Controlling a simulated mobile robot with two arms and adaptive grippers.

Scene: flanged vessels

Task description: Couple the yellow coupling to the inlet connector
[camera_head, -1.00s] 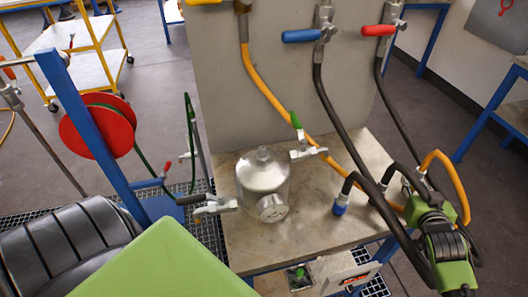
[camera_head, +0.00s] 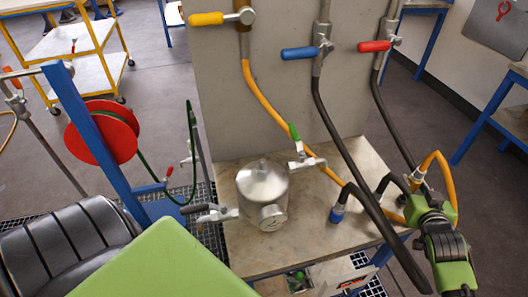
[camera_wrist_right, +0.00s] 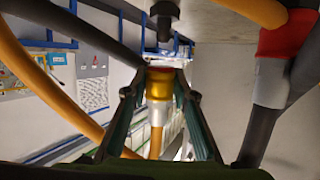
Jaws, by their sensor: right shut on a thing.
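My right gripper (camera_head: 424,196) is at the right, beyond the bench edge. Its fingers are shut on the yellow coupling (camera_wrist_right: 158,88), which sits between the fingertips in the right wrist view, on the end of an orange hose. The metal vessel (camera_head: 262,190) stands upright on the bench, to the left of my right gripper and apart from it. A valved side fitting with a green lever (camera_head: 305,162) points right from it, and another fitting (camera_head: 218,214) points left. I cannot tell which is the inlet connector. My left gripper is not in view.
A blue coupling (camera_head: 337,213) on a black hose stands on the bench (camera_head: 290,250). A red coupling (camera_wrist_right: 285,38) hangs close beside my gripper in the wrist view. Black and orange hoses cross between gripper and vessel. A grey panel (camera_head: 280,100) rises behind.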

